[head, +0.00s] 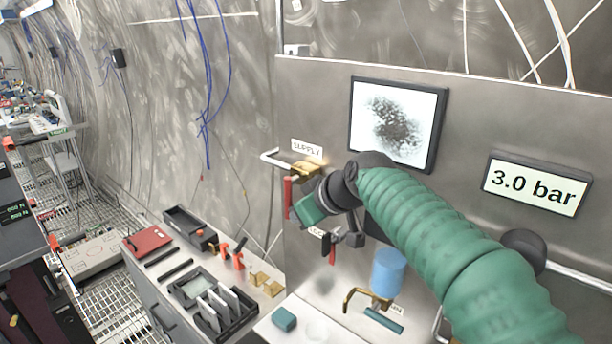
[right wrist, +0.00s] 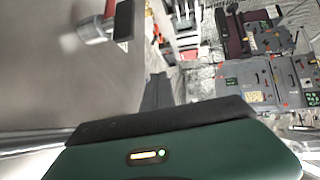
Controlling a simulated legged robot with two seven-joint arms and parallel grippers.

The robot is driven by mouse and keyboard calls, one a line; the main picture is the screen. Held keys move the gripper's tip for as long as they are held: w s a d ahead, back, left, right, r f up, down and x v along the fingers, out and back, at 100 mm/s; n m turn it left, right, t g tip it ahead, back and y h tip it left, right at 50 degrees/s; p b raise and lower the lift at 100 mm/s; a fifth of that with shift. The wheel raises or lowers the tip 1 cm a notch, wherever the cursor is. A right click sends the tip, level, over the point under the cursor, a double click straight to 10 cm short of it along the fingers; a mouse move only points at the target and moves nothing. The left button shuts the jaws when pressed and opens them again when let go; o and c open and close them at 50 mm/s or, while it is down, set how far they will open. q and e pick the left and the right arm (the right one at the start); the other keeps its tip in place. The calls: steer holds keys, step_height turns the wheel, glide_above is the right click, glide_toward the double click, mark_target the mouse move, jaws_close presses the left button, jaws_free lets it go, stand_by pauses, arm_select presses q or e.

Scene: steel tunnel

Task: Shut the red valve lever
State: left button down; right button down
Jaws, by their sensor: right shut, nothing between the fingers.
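The brass valve (head: 305,169) sits on the panel under the SUPPLY label, at the end of a pale bent pipe. Its red lever (head: 288,198) hangs straight down. My right gripper (head: 309,208) is just right of the lever, its green body close to it; I cannot tell whether they touch. Its fingers are mostly hidden in the head view. In the right wrist view the dark edge and green body of my right gripper (right wrist: 160,118) fill the bottom, with nothing seen held. My left gripper is not in view.
A display reads 3.0 bar (head: 535,184). A smaller red-handled fitting (head: 331,252) is below the gripper. A blue cylinder (head: 387,272) and brass hook (head: 362,297) are lower right. A bench with trays (head: 228,318) stands lower left.

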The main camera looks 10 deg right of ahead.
steer(key=v, duration=1.6)
steer(key=shift+s+r+b, duration=0.25)
steer(key=shift+r+b, duration=0.05)
steer(key=shift+b, duration=0.15)
